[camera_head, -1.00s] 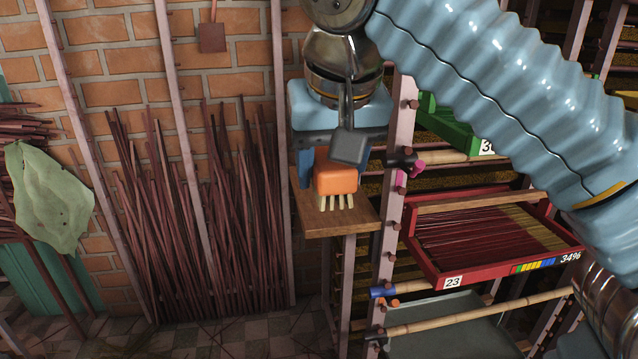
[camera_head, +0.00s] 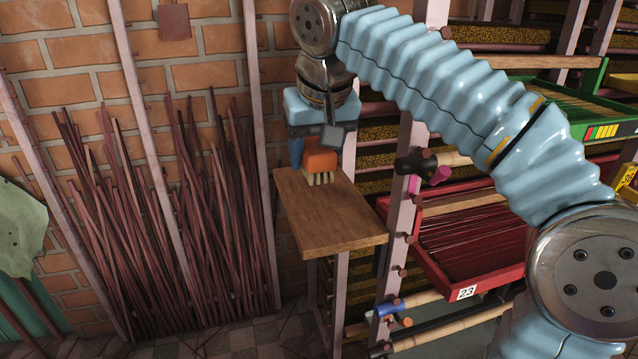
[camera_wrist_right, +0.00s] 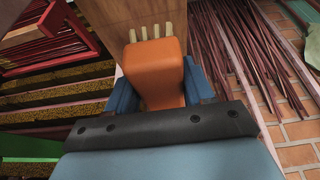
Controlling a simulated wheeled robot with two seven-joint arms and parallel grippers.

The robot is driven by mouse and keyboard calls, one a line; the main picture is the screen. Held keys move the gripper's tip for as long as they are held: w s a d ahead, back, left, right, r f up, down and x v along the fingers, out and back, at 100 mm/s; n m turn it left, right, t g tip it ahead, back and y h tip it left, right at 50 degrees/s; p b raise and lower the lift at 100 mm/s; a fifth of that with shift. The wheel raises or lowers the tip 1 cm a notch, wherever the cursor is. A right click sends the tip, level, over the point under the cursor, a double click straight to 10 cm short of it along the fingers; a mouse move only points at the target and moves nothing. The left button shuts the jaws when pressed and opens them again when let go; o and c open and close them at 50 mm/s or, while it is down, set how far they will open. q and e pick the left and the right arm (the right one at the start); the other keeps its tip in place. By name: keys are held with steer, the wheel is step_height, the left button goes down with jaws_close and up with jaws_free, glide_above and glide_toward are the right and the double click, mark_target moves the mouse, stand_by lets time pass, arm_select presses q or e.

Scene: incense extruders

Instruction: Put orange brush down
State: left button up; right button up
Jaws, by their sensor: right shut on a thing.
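The orange brush (camera_head: 320,160) has an orange block body and pale bristles that point down. My right gripper (camera_head: 318,150) is shut on it, and the brush also shows between the blue fingers in the right wrist view (camera_wrist_right: 155,65). The brush is at the far end of a small wooden table (camera_head: 325,220), with its bristles at or just above the top; I cannot tell whether they touch. The table top also shows in the wrist view (camera_wrist_right: 110,25). My left gripper is not in view.
Bundles of dark red sticks (camera_head: 200,220) lean on the brick wall at left. At right a rack holds a red tray (camera_head: 470,245) marked 23 and a green tray (camera_head: 560,100). The near part of the table top is bare.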

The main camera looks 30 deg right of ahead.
mark_target(318, 194)
steer(key=shift+w+d+f, duration=0.35)
steer(key=shift+w+f, duration=0.05)
steer(key=shift+f, duration=0.25)
steer(key=shift+w+d+f, duration=0.35)
steer(key=shift+f, duration=0.25)
steer(key=x, duration=0.2)
steer(key=b+x, duration=0.1)
steer(key=x, duration=0.1)
steer(key=shift+s+d+f, duration=0.15)
steer(key=shift+s+d, duration=0.05)
steer(key=shift+d, duration=0.15)
steer(key=shift+f, duration=0.35)
steer(key=o, duration=0.9)
steer(key=shift+o, duration=0.2)
steer(key=shift+r, duration=0.1)
steer(key=p+v, duration=0.2)
steer(key=v, duration=1)
steer(key=shift+s+a, duration=0.1)
